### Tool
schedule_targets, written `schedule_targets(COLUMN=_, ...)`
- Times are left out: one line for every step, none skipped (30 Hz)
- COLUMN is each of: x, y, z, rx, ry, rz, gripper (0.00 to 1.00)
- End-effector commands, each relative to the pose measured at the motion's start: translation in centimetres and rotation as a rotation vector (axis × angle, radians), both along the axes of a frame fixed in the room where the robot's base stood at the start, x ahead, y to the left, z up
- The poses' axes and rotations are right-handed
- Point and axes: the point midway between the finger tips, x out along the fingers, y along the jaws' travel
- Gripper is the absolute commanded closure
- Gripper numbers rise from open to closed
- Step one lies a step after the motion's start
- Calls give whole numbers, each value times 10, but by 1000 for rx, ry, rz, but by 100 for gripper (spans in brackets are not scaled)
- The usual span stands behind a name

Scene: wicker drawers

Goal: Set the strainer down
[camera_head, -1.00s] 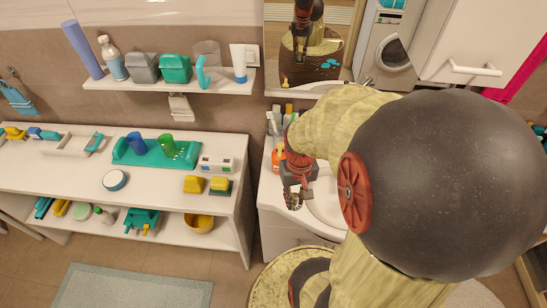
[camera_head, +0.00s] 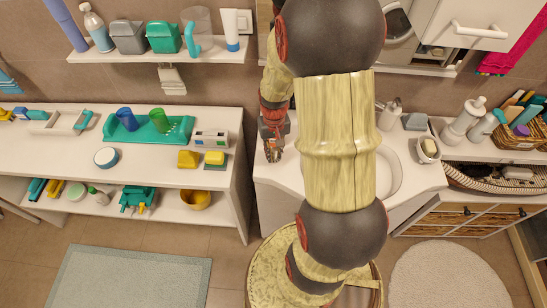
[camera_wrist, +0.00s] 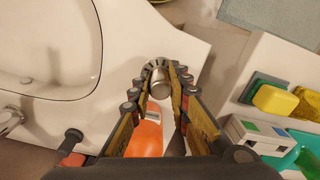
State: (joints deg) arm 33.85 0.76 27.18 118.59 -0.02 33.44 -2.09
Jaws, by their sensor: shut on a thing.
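My gripper (camera_wrist: 160,92) is shut on a small metallic cylindrical piece, the strainer (camera_wrist: 160,78), which sits between the fingertips in the wrist view. In the head view my gripper (camera_head: 272,147) is over the left edge of the white sink counter (camera_head: 277,180), pointing down. The strainer is small and partly hidden by the fingers there. The wrist view shows the counter surface under and left of it. I cannot tell whether the strainer touches the counter. The sink basin (camera_wrist: 45,45) is to the left in the wrist view.
An orange bottle (camera_wrist: 147,138) stands close to my gripper fingers. A white shelf unit (camera_head: 225,190) with yellow sponges (camera_head: 188,159) and a green tray (camera_head: 147,128) is left of the counter, with a narrow gap between. A faucet (camera_wrist: 12,118) is by the basin.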

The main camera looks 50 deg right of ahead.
Motion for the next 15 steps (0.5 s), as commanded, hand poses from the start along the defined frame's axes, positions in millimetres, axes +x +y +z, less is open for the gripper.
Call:
schedule_targets(x=2, y=-1, z=-3, rx=1, ry=1, rz=0, gripper=100)
schedule_targets(x=3, y=-1, z=-6, rx=1, ry=2, rz=0, gripper=100)
schedule_targets(x=5, y=-2, z=-10, rx=2, ry=3, rz=0, gripper=100)
schedule_targets(x=4, y=-1, z=-15, rx=2, ry=3, rz=0, gripper=100)
schedule_targets(x=4, y=-1, z=-20, rx=2, ry=3, rz=0, gripper=100)
schedule_targets(x=4, y=-1, z=-26, rx=2, ry=3, rz=0, gripper=100)
schedule_targets(x=3, y=-1, z=-30, rx=2, ry=3, rz=0, gripper=100)
schedule_targets(x=4, y=-1, z=-34, rx=2, ry=3, rz=0, gripper=100)
schedule_targets(x=4, y=-1, z=-36, rx=1, ry=2, rz=0, gripper=100)
schedule_targets(x=4, y=-2, z=-37, rx=1, ry=1, rz=0, gripper=100)
schedule_targets(x=4, y=-2, z=-37, rx=0, ry=0, rz=0, gripper=100)
schedule_targets(x=4, y=-2, z=-37, rx=0, ry=0, rz=0, gripper=100)
schedule_targets(x=4, y=-2, z=-36, rx=0, ry=0, rz=0, gripper=100)
schedule_targets(x=4, y=-2, z=-36, rx=0, ry=0, rz=0, gripper=100)
schedule_targets(x=4, y=-2, z=-36, rx=0, ry=0, rz=0, gripper=100)
